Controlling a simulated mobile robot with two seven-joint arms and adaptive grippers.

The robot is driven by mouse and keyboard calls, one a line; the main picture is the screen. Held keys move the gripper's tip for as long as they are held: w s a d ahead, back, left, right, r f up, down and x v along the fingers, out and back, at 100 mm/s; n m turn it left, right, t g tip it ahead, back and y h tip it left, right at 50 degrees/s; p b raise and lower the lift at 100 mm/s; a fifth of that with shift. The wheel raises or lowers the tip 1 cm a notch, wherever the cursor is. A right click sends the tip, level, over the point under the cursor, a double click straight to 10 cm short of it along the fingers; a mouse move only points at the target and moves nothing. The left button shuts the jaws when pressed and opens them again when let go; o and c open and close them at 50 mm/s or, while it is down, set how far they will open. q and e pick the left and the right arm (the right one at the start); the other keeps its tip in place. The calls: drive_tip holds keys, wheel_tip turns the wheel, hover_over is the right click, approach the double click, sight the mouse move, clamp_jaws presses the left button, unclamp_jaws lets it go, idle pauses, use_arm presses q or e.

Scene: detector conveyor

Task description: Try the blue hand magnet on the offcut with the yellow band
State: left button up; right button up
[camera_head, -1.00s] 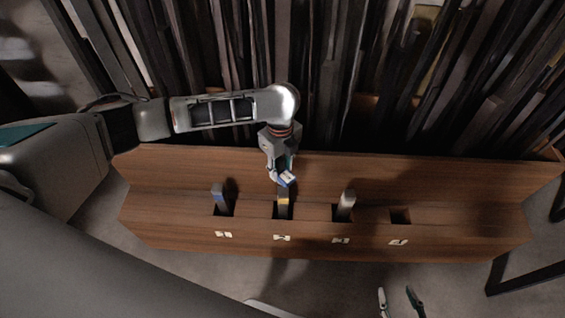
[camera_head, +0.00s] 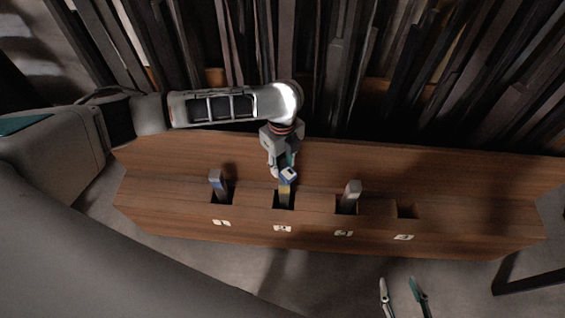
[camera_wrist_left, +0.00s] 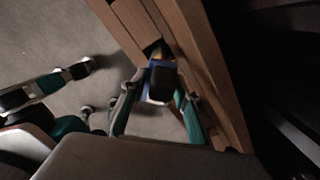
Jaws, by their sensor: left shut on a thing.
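My left gripper (camera_head: 283,170) is shut on the blue hand magnet (camera_head: 288,175), a small blue block with a pale face. In the left wrist view the magnet (camera_wrist_left: 160,82) sits between the two fingers. The offcut with the yellow band (camera_head: 284,190) stands upright in the second slot from the left of the wooden rack (camera_head: 375,165). The magnet is over its top and partly hides it; whether they touch I cannot tell. My right gripper (camera_head: 404,294) is at the bottom of the head view, its fingers apart and empty.
A blue-banded offcut (camera_head: 217,182) stands in the left slot and a plain-looking grey offcut (camera_head: 351,191) in the third. The right slot (camera_head: 407,211) is empty. Pale labels mark the rack's front. Dark long bars crowd the space behind. A dark frame (camera_head: 528,272) stands at right.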

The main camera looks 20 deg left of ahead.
use_arm(q)
drive_tip(key=shift+f, duration=0.35)
use_arm(e)
drive_tip(key=shift+s+f, duration=0.25)
drive_tip(key=shift+s, duration=0.15)
use_arm(q)
drive_tip(key=shift+f, duration=0.25)
use_arm(e)
drive_tip(key=shift+w, duration=0.15)
use_arm(q)
drive_tip(key=shift+f, duration=0.2)
use_arm(e)
drive_tip(key=shift+w+r, duration=0.2)
drive_tip(key=shift+w, duration=0.1)
use_arm(q)
drive_tip(key=shift+f, duration=0.1)
drive_tip(key=shift+f, duration=0.1)
use_arm(e)
drive_tip(key=shift+s+f, duration=0.2)
drive_tip(key=shift+s, duration=0.25)
